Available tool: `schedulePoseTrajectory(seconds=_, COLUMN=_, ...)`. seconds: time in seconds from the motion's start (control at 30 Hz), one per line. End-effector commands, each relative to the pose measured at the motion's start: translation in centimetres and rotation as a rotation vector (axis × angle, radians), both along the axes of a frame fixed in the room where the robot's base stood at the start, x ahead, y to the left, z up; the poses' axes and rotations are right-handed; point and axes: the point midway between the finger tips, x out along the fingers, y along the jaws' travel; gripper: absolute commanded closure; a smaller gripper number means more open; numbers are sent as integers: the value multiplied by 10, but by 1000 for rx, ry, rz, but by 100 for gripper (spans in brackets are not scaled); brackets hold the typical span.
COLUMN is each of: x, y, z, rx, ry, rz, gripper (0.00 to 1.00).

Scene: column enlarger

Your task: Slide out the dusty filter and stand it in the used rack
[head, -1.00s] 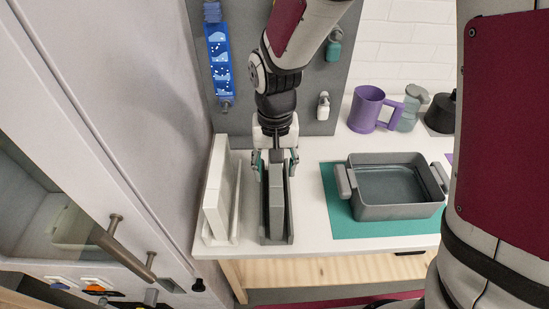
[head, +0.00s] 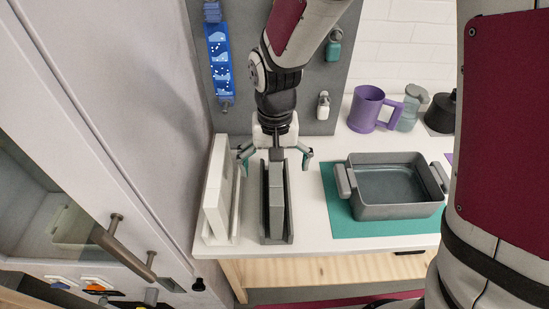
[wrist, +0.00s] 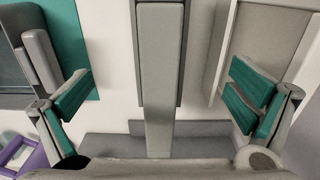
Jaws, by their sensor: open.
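A grey filter slab (head: 277,197) stands upright in a narrow dark grey rack (head: 288,238) on the white counter. The filter runs down the middle of the wrist view (wrist: 161,70). My gripper (head: 275,157) is open at the rear end of this filter. Its teal-padded fingers are spread to either side, apart from the filter, as the wrist view also shows (wrist: 162,85). A white, slightly tilted filter panel (head: 217,198) stands in a white rack (head: 233,239) to the left. I cannot tell from surface detail which filter is dusty.
A grey two-handled tub (head: 392,211) sits on a teal mat (head: 345,229) at the right. A purple mug (head: 367,110) and a grey-green bottle (head: 410,112) stand behind it. A tall cabinet (head: 120,120) with a bar handle borders the left. A grey panel (head: 290,40) rises behind.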

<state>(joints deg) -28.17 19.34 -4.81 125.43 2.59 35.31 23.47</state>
Motion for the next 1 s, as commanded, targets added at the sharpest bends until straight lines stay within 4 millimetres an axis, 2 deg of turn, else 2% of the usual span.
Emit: schedulePoseTrajectory(seconds=1.0, x=-1, y=0, z=47, rx=0, ry=0, rz=0, gripper=0)
